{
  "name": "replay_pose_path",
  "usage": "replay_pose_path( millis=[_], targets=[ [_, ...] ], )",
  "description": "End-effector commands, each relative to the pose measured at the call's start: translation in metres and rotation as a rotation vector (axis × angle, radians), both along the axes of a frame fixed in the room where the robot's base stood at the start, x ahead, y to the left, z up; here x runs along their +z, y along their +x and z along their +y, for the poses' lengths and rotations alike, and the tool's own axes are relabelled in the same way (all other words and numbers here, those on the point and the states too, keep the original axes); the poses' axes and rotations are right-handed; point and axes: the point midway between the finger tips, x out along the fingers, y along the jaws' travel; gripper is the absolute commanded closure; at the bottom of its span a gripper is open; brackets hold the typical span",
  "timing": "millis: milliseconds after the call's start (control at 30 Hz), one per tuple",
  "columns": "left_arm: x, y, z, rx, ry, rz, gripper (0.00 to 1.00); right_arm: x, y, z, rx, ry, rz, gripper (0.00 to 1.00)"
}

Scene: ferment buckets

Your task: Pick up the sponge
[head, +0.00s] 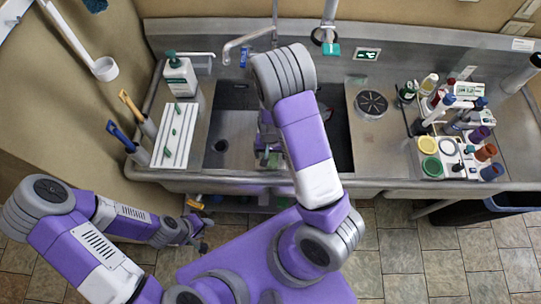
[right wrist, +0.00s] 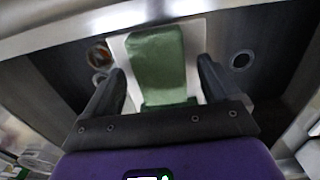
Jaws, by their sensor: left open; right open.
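The green sponge (right wrist: 157,62) shows in the right wrist view, lying on a white flat piece (right wrist: 118,52). My right gripper (right wrist: 165,85) is open, with one dark finger on each side of the sponge; I cannot tell whether they touch it. In the head view my right gripper (head: 266,152) is down in the sink (head: 232,100), mostly hidden by my own arm. A bit of green (head: 274,160) shows beside it, perhaps the sponge. My left gripper (head: 203,232) is open and empty, low in front of the counter.
A soap bottle (head: 180,78) and a white ribbed board (head: 174,135) stand left of the sink. A faucet (head: 245,42) reaches over the basin from behind. A crowded rack of bottles and jars (head: 455,150) stands at the right.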

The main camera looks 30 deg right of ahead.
Motion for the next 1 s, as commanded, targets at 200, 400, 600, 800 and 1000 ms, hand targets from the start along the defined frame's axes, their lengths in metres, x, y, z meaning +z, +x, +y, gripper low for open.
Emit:
replay_pose_path(
  millis=[200,400,600,800,1000],
  targets=[
    [-0.0006,0.0003,-0.0001,0.0,0.0,-0.001,0.57,-0.0067,0.0001,0.0002,0.0,0.0,-0.001,0.11],
    [-0.0005,0.0003,0.0,0.0,0.0,-0.001,0.57,-0.0063,0.0,0.0002,0.0,0.0,0.0,0.26],
    [-0.0005,0.0003,0.0,0.0,0.0,-0.001,0.57,-0.0062,-0.0001,0.0003,0.0,0.001,-0.001,0.57],
    [-0.0006,0.0003,-0.0001,0.0,0.0,-0.001,0.57,-0.0064,-0.0004,0.0003,0.001,0.001,0.001,0.7],
    [-0.0006,0.0003,0.0,0.0,0.0,-0.001,0.57,-0.0065,-0.0006,0.0005,0.001,0.001,0.001,0.75]
  ],
)
